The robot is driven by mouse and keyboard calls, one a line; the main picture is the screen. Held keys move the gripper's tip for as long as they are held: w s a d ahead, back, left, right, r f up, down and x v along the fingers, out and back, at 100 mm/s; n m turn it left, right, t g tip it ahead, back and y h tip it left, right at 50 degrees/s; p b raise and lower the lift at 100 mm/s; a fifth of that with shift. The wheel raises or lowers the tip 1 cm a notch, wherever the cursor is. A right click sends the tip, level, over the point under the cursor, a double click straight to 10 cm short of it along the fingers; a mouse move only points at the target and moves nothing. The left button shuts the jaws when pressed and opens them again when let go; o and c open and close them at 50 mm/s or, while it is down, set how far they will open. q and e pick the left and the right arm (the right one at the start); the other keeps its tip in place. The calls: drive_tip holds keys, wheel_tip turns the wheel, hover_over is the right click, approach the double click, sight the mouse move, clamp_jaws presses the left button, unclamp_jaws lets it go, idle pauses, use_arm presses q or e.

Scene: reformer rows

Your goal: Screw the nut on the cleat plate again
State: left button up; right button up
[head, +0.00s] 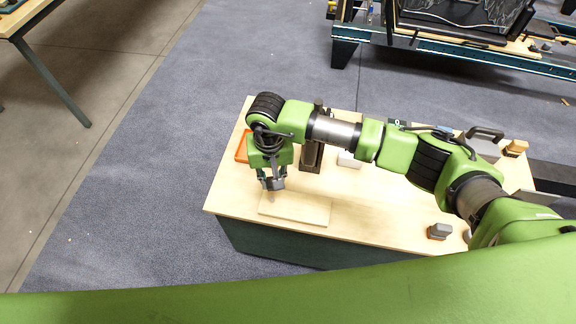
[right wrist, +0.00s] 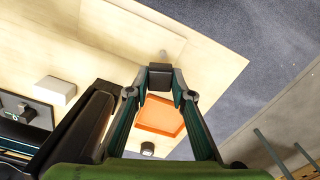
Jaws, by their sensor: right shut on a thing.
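My right gripper (head: 272,183) is over the near left part of the table, above the far left corner of a flat pale wooden board (head: 300,208). In the right wrist view its fingers (right wrist: 160,80) are closed on a dark grey blocky piece (right wrist: 160,70), which I take to be the nut. A small grey stud-like thing (right wrist: 163,54) shows just beyond it, by the board's edge (right wrist: 135,22). I cannot tell whether the piece touches the stud. No cleat plate stands out clearly besides this board. My left gripper is not in view.
An orange tray (head: 241,147) lies at the table's left edge; a dark upright block (head: 311,158) and a white block (head: 348,160) stand behind my right arm. The table front between is clear.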

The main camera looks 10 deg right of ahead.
drive_tip(key=shift+w+a+f, duration=0.1)
drive_tip(key=shift+a+f, duration=0.15)
drive_tip(key=shift+a, duration=0.2)
drive_tip(key=shift+d, duration=0.1)
drive_tip(key=shift+f, duration=0.15)
drive_tip(key=b, duration=0.3)
hover_over(272, 198)
drive_tip(key=shift+f, duration=2.6)
drive_tip(key=shift+f+b, duration=1.4)
drive_tip(key=shift+f, duration=0.05)
drive_tip(key=o, duration=1.2)
drive_tip(key=shift+c, duration=0.2)
